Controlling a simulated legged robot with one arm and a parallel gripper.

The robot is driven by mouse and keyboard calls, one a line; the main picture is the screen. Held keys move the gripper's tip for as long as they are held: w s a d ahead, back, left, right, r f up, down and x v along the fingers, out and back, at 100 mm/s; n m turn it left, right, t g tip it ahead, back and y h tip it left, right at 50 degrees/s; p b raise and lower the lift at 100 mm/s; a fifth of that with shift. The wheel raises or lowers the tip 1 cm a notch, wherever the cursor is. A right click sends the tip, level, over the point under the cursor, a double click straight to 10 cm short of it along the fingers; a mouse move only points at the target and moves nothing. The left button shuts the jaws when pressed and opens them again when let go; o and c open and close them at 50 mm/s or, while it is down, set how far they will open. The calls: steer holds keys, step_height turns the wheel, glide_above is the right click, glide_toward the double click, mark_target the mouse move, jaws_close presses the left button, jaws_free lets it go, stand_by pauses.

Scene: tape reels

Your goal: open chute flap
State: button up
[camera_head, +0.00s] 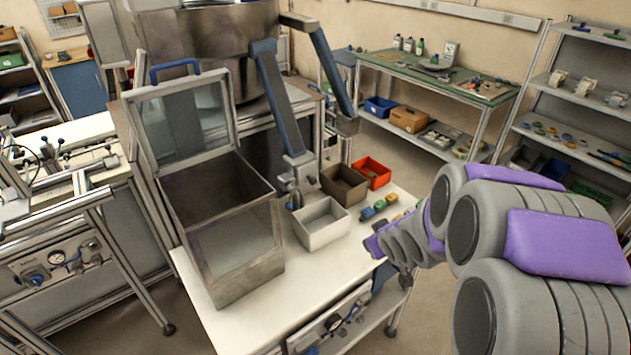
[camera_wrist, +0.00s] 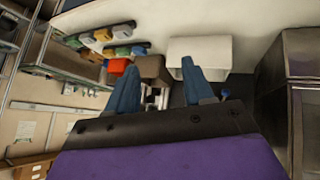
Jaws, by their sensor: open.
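A blue-sided chute (camera_head: 272,95) slopes down from the bowl-shaped machine to a metal fitting (camera_head: 293,182) at its lower end, above the white table. A small blue knob there also shows in the wrist view (camera_wrist: 225,93). I cannot clearly make out the flap itself. A second blue chute (camera_head: 328,72) ends farther back right. My gripper (camera_head: 376,243) is over the table's right side, right of the chute end and apart from it; its tips are hard to see. In the wrist view its two blue fingers (camera_wrist: 158,75) are spread with nothing held between them.
A glass-sided box (camera_head: 235,235) with its lid raised stands left of the chute. A white bin (camera_head: 321,224), a brown bin (camera_head: 344,185) and a red bin (camera_head: 373,172) sit near the chute end. Several coloured reels (camera_head: 379,207) lie between them and my arm.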

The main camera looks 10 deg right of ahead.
steer(key=w+a+f+n+t+y, duration=0.1)
steer(key=w+n+t+y, duration=0.15)
steer(key=w, duration=0.35)
steer(key=t+y, duration=0.6)
glide_toward(315, 182)
steer(key=shift+m, duration=0.35)
steer(key=x, duration=0.9)
steer(key=shift+w+a+r+b, duration=0.1)
steer(key=shift+w+a+b, duration=0.05)
steer(key=shift+b, duration=0.25)
jaws_close()
